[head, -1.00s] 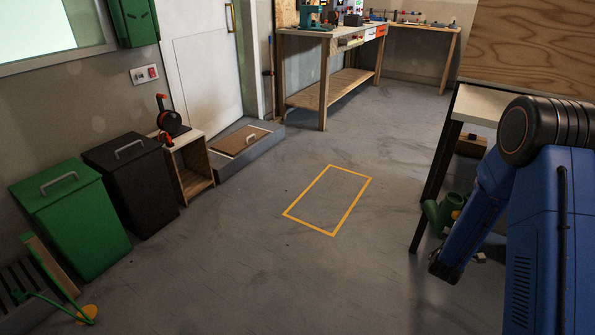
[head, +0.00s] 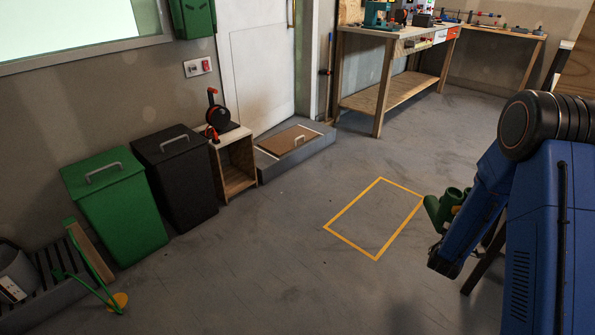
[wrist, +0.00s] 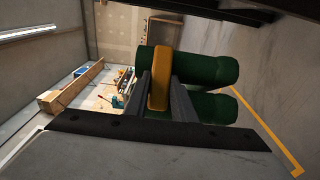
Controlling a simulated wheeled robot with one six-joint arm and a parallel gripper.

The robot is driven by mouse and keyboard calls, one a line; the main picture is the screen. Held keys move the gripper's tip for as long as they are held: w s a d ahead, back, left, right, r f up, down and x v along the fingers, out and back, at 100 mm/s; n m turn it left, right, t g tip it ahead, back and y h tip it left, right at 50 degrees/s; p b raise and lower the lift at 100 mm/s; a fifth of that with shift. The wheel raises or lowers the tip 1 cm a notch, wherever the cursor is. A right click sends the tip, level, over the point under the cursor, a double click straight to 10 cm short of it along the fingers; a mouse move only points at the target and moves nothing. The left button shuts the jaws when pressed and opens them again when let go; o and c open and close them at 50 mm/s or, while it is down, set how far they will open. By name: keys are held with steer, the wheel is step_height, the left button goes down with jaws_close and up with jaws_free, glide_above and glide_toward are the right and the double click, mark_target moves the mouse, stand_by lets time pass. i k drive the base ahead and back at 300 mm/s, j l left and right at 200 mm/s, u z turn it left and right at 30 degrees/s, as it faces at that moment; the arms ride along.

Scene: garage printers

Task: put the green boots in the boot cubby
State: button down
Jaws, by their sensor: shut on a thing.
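The green boots (head: 447,208) are a pair, off the floor beside my arm at the right of the head view. In the wrist view the dark green boots (wrist: 205,66) lie side by side, with a yellow piece (wrist: 160,76) across them. My gripper (wrist: 161,90) is shut on that yellow piece, one dark finger on each side. In the head view my arm hides most of the gripper. A small open-fronted wooden cubby (head: 238,165), which looks like the boot cubby, stands against the left wall by the white door. A red and black reel sits on top of it.
A black bin (head: 178,185) and a green bin (head: 118,210) stand left of the cubby. A low grey step (head: 315,150) lies right of it. A yellow floor outline (head: 340,222) marks bare floor. A workbench (head: 375,50) stands at the back. The middle floor is clear.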

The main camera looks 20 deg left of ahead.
mark_target(229, 180)
steer(key=i+u, duration=0.2)
steer(key=i, duration=0.35)
steer(key=i+l+u, duration=0.25)
steer(key=i, duration=0.3)
steer(key=i+l+u, duration=0.2)
steer(key=i, duration=0.35)
steer(key=i+l+u, duration=0.25)
steer(key=i, duration=0.25)
steer(key=i+l+u, duration=0.2)
steer(key=i+l, duration=0.15)
steer(key=i, duration=0.15)
